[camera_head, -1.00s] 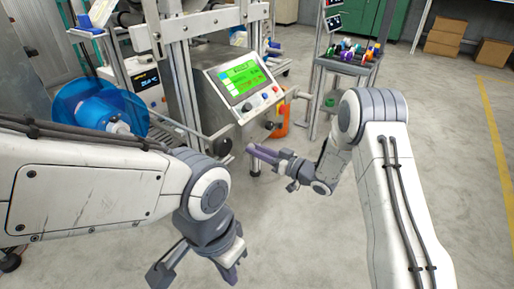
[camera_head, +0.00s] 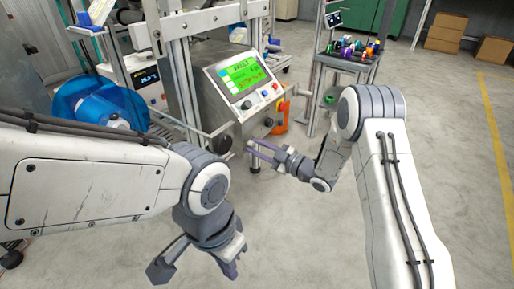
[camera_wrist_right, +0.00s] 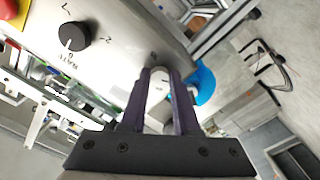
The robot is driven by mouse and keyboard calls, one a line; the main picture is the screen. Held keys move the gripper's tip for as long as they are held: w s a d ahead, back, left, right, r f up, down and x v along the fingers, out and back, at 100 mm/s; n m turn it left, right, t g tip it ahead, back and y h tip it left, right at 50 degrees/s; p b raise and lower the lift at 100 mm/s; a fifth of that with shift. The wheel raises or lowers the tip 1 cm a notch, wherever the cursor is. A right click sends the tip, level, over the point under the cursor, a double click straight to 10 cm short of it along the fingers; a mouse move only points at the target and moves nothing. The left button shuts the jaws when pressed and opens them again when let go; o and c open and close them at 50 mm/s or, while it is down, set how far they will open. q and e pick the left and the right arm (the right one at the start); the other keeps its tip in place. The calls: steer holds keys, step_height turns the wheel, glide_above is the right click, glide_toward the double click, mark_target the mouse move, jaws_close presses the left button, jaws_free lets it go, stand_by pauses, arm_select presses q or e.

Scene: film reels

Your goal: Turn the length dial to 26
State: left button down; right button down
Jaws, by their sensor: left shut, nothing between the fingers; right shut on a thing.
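The grey control panel (camera_head: 240,80) stands in the upper middle of the head view, with a lit green screen (camera_head: 243,76) and several small knobs; the screen's digits are too small to read surely. In the right wrist view, a black dial (camera_wrist_right: 73,38) with a white pointer line sits at the panel's left, its label upside down and unclear. My right gripper (camera_head: 253,149) is at the panel's lower front. Its purple fingers (camera_wrist_right: 158,78) are shut on a pale rounded piece (camera_wrist_right: 158,92); I cannot tell whether this is the length dial. My left gripper (camera_head: 231,267) is shut and empty, low over the floor.
A blue round machine part (camera_head: 98,105) is at the left. A red button (camera_wrist_right: 7,8) is beside the black dial. A shelf with coloured reels (camera_head: 352,47) stands behind.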

steer(key=shift+n, duration=0.5)
steer(key=c, duration=0.6)
jaws_free()
steer(key=shift+c, duration=0.2)
steer(key=shift+d, duration=0.1)
steer(key=shift+s+d+r, duration=0.1)
steer(key=shift+s+d, duration=0.15)
steer(key=shift+d, duration=0.05)
steer(key=p+v, duration=0.4)
steer(key=v, duration=0.5)
steer(key=shift+s+d, duration=0.2)
